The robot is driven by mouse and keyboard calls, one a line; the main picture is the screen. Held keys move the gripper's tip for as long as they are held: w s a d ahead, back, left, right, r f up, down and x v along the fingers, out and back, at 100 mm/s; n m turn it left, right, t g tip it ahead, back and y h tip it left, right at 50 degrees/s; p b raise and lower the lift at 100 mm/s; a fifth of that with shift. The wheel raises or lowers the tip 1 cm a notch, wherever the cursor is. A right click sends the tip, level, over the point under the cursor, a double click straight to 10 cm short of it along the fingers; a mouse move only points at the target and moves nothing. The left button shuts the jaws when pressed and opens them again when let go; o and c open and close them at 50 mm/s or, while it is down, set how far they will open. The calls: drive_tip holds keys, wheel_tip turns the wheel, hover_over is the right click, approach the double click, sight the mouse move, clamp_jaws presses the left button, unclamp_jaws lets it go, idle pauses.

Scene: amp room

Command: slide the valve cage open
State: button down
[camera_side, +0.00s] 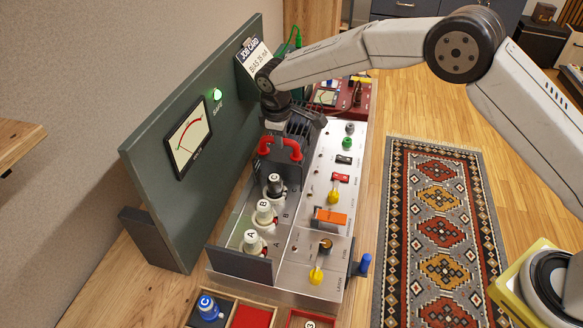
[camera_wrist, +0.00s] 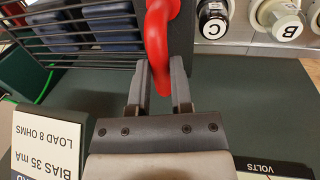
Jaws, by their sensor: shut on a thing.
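The valve cage (camera_side: 303,122) is a dark barred cover at the far end of the metal chassis. Its bars also show at the upper left of the wrist view (camera_wrist: 85,25), with dark blue blocks behind them. A red curved handle (camera_side: 294,150) stands on its near end. My gripper (camera_side: 277,143) is shut on this handle; in the wrist view the two fingers lie either side of the red bar (camera_wrist: 159,35). Valves A (camera_side: 252,242), B (camera_side: 264,212) and C (camera_side: 274,185) stand uncovered on the near side of the cage.
A green panel with a lit lamp (camera_side: 216,94) and a meter (camera_side: 188,138) rises along the left. A job card (camera_side: 253,60) hangs at its far end. Switches and an orange block (camera_side: 330,217) line the chassis's right strip. Trays with a blue-topped part (camera_side: 208,307) lie in front.

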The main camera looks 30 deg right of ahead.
drive_tip(key=shift+w+d+r, duration=0.15)
drive_tip(key=shift+w+d, duration=0.95)
drive_tip(key=shift+w, duration=0.1)
drive_tip(key=c, duration=0.5)
unclamp_jaws()
drive_tip(key=shift+c, duration=0.2)
drive_tip(key=shift+s, duration=0.1)
wheel_tip(320, 180, up, 8)
drive_tip(key=s+a, duration=0.1)
drive_tip(key=shift+f, duration=0.25)
